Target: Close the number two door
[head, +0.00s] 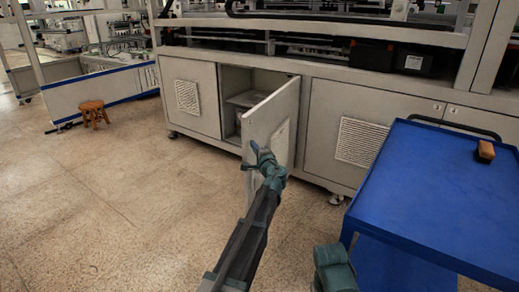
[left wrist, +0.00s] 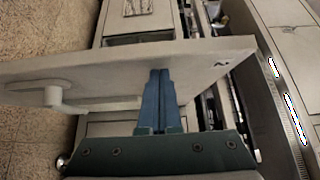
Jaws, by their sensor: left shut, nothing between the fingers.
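The cabinet door (head: 270,118) stands swung out from the grey cabinet, hinged on its right side. It leaves a dark compartment (head: 236,83) open. In the left wrist view the door (left wrist: 100,68) crosses the picture, with a pale handle (left wrist: 53,96) and a small dark mark, perhaps a 2, near its right end. My left gripper (head: 257,156) is shut and empty at the door's outer part. Its fingers (left wrist: 159,78) overlap the door in the left wrist view; whether they touch it I cannot tell.
A blue cart (head: 440,190) stands at the right, with an orange-and-black object (head: 485,151) on top. Closed cabinet doors (head: 190,97) flank the opening. A wooden stool (head: 93,113) stands at the left. The floor left of the door is clear.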

